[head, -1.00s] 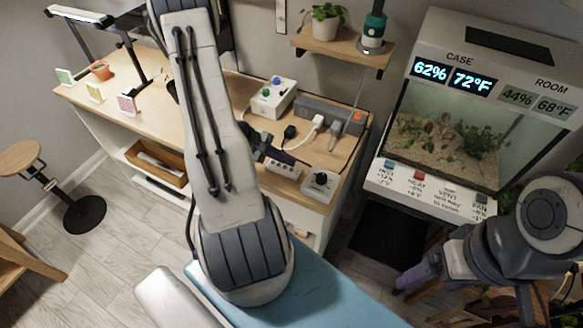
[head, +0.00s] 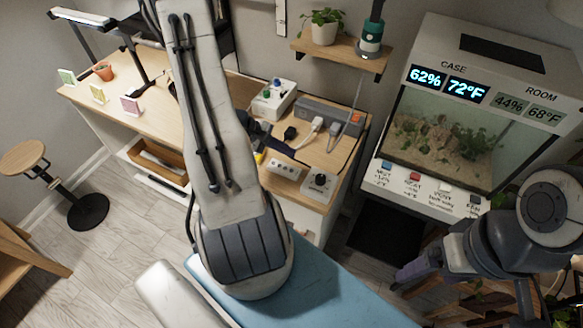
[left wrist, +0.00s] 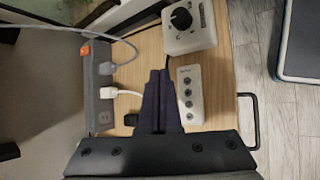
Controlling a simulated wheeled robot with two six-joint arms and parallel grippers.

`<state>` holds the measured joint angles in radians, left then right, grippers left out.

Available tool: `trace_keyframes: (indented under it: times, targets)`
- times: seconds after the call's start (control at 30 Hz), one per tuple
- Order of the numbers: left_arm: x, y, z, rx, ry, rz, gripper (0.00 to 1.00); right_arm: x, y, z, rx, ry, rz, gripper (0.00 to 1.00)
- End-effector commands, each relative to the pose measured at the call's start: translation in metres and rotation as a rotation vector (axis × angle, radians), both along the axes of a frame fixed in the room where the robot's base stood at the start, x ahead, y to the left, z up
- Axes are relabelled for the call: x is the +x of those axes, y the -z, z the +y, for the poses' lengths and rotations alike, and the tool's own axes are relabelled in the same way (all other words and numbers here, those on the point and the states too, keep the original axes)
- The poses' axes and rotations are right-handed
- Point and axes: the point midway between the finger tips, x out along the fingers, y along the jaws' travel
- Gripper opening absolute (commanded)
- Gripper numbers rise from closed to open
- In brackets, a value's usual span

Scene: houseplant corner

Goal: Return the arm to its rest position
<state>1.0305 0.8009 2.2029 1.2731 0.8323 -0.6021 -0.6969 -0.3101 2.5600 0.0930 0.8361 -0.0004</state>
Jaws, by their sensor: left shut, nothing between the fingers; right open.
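My left arm fills the middle of the head view and reaches over the wooden desk (head: 225,95). My left gripper (head: 300,160) is shut and empty, its dark fingers above the desk's right end. In the left wrist view its closed fingers (left wrist: 159,75) point toward the desk, between the grey power strip (left wrist: 98,85) and the white button box (left wrist: 190,95). What lies under the fingers is hidden. My right gripper (head: 402,275) is low at the right of the head view, in front of the terrarium case (head: 440,125), open and apart from it.
A dial box (head: 318,184) stands near the desk's front right edge, beside the button box (head: 287,168). White and black plugs sit by the power strip (head: 335,117). A shelf (head: 340,52) holds a potted plant (head: 324,27). A stool (head: 85,210) stands on open floor at left.

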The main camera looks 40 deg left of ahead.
Motion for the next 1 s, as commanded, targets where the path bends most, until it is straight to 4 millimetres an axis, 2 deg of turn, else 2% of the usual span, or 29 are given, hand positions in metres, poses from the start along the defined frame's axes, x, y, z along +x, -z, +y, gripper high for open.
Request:
trace_keyframes:
  times: [0.57,0.67,0.77,0.87,0.9,1.0]
  targets:
    - [0.0,0.001,0.0,0.0,0.001,0.001,0.0,0.0,0.001,0.0,0.0,0.0,0.0,0.84]
    - [0.003,-0.004,-0.008,0.006,0.035,0.0,0.0,0.0,0.001,0.0,0.0,0.0,0.0,0.84]
    - [0.013,-0.019,-0.036,0.029,0.158,-0.001,0.0,0.0,0.0,0.0,0.0,0.0,0.0,0.84]
    - [0.021,-0.043,-0.086,0.073,0.372,-0.002,0.0,0.0,0.0,0.0,0.0,0.0,0.0,0.84]
    - [0.022,-0.054,-0.109,0.097,0.474,-0.002,0.0,0.0,0.0,0.0,0.0,0.0,0.0,0.84]
    - [0.013,-0.079,-0.164,0.164,0.729,-0.004,0.0,0.0,0.001,0.0,0.0,0.0,0.0,0.84]
